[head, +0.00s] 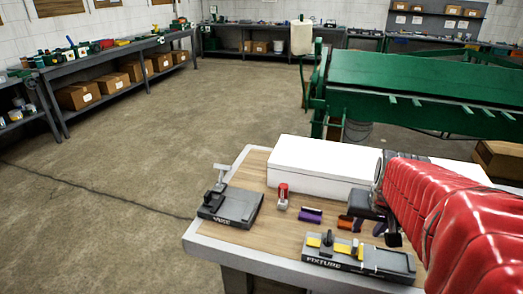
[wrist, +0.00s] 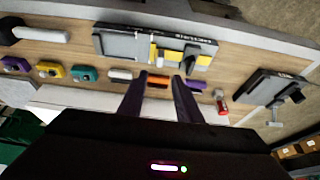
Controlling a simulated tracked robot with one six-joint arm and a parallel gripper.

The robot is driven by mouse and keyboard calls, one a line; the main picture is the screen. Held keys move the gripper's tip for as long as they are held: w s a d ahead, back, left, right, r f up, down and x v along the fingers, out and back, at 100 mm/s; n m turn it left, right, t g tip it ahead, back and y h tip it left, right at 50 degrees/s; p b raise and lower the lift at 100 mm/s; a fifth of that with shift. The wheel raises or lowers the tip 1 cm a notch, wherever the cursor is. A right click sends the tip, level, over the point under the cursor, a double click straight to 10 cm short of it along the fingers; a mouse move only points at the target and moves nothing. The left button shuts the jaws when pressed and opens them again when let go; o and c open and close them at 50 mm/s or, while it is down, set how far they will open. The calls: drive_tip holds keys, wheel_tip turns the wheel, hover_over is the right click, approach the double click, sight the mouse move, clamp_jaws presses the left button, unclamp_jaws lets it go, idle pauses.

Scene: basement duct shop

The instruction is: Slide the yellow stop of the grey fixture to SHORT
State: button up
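The grey fixture (head: 388,262) lies at the bench's front edge in the head view, its name plate facing front. Yellow parts (head: 343,248) show on its left half, on both sides of a black knob (head: 327,239). In the wrist view the fixture (wrist: 122,43) is upside down at the top, with the yellow parts (wrist: 173,57) right of its middle. No SHORT mark is readable. My gripper (head: 368,227) is behind the fixture, apart from it. In the wrist view its two dark fingers (wrist: 160,80) are spread, with nothing held between them.
An orange piece (wrist: 158,83) shows between the fingertips, on the bench beyond them. A grey vise (head: 230,205), a red-topped item (head: 282,197) and a purple piece (head: 311,215) stand left. A long white box (head: 320,160) lies behind. Bare wood separates vise and fixture.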

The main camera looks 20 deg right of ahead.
sight(356, 244)
drive_tip(key=shift+f, duration=0.1)
drive_tip(key=shift+x, duration=6.8)
drive_tip(key=shift+w, duration=0.1)
drive_tip(key=shift+c, duration=0.5)
clamp_jaws()
